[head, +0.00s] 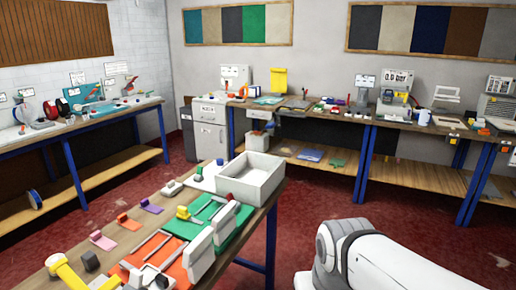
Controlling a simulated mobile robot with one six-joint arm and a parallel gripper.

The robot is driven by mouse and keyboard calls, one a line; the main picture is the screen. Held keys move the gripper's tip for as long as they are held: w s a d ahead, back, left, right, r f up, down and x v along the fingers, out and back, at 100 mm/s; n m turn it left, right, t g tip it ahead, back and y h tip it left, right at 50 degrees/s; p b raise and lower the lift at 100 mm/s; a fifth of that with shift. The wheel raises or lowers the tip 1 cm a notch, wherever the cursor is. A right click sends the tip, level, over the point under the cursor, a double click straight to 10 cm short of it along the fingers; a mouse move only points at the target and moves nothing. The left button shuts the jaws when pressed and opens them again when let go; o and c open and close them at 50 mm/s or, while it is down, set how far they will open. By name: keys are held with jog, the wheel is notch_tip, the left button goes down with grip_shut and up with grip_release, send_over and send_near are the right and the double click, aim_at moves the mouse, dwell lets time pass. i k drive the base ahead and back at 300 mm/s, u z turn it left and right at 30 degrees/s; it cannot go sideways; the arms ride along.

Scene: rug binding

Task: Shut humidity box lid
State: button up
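I cannot tell for certain which thing is the humidity box. An open white box (251,178) with no lid on it stands at the far right corner of the near table. A second white upright panel (198,256) stands by an orange mat (158,257). Whether either panel is a raised lid is too small to tell. My white arm shows at the lower right, over the floor. My gripper is out of view.
The near table (66,266) also bears a yellow-handled tool (68,273) and several small coloured blocks. Benches line the left wall (78,122) and the back wall (340,118), crowded with tools. A grey cabinet (208,130) stands between them. Red floor (325,190) is clear between the tables.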

aim_at(270, 126)
jog(key=z, duration=0.05)
jog(key=k, duration=1.3)
jog(key=z, duration=0.35)
jog(key=i, duration=2.2)
jog(key=u, duration=1)
jog(key=i, duration=0.2)
jog(key=u, duration=0.1)
